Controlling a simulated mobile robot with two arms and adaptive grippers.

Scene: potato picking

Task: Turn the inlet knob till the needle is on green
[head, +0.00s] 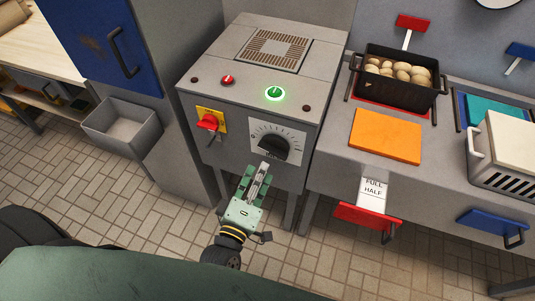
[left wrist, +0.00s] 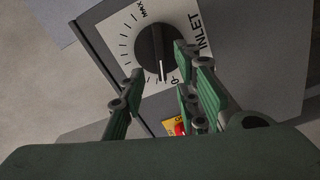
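The black inlet knob (head: 273,148) sits on a white dial plate (head: 291,136) on the front of the grey machine. In the left wrist view the knob (left wrist: 152,45) shows a white pointer line close to the 0 end of the scale, away from MAX. My left gripper (head: 263,172) is just in front of and below the knob. Its green fingers (left wrist: 160,80) are apart, with the knob beyond the gap; whether they touch it I cannot tell. A round white face (head: 498,3) is cut off at the top right; no needle or green zone is readable. My right gripper is not in view.
The machine carries a lit green button (head: 274,92), a small red button (head: 228,80) and a red switch on a yellow plate (head: 208,122). A counter to the right holds a potato basket (head: 398,95) and an orange board (head: 386,136).

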